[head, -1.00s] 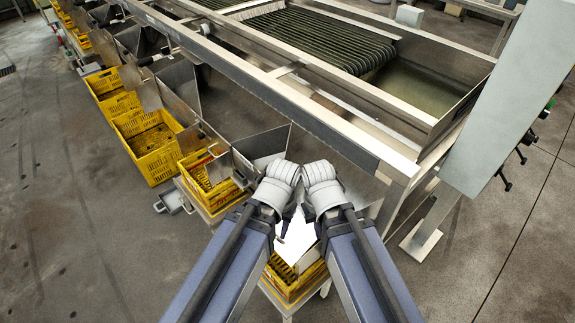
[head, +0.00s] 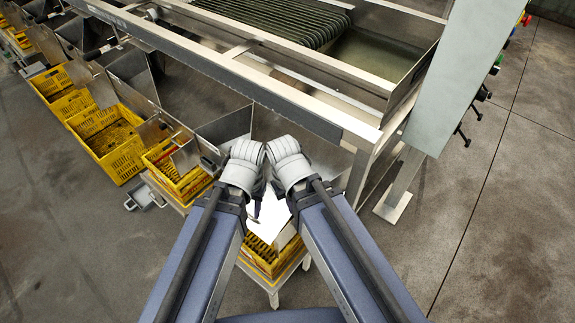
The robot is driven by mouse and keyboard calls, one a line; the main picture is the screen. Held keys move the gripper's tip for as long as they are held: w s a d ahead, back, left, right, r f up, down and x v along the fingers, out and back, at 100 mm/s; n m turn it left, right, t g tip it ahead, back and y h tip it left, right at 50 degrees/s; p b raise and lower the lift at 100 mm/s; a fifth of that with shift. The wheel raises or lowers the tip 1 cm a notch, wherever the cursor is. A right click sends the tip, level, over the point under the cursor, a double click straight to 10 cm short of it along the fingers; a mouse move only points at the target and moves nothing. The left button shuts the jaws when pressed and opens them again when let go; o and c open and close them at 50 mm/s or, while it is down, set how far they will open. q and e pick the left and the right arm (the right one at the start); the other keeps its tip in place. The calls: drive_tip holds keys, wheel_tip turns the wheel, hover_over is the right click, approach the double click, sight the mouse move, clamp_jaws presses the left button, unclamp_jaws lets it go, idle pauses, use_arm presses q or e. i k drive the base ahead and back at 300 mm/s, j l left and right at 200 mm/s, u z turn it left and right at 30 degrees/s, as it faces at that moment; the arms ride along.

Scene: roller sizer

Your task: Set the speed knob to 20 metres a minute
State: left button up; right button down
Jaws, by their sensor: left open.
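The tall grey control cabinet (head: 455,85) stands at the right, its side turned to me. Dark knobs and levers (head: 483,93) stick out from its far right edge, seen edge-on. I cannot tell which is the speed knob, and no scale or pointer can be read. My left gripper (head: 257,210) shows only as a small dark part below the left arm's grey wrist, open, far to the left of the cabinet. My right gripper is hidden behind its own arm. Both arms are folded close together in front of me.
The roller machine's steel frame (head: 300,100) runs across the top, ending in a leg with a foot plate (head: 392,207). Yellow crates (head: 105,140) stand along its left side, with another crate (head: 268,255) below my arms. The floor (head: 500,220) at right is clear.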

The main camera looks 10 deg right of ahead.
sight(496, 69)
drive_tip(key=l+z, duration=0.25)
drive_tip(key=l, duration=0.2)
drive_tip(key=l+z, duration=0.25)
drive_tip(key=l, duration=0.2)
drive_tip(key=i+l+z, duration=0.25)
drive_tip(key=l, duration=0.2)
drive_tip(key=l+z, duration=0.25)
drive_tip(key=l, duration=0.2)
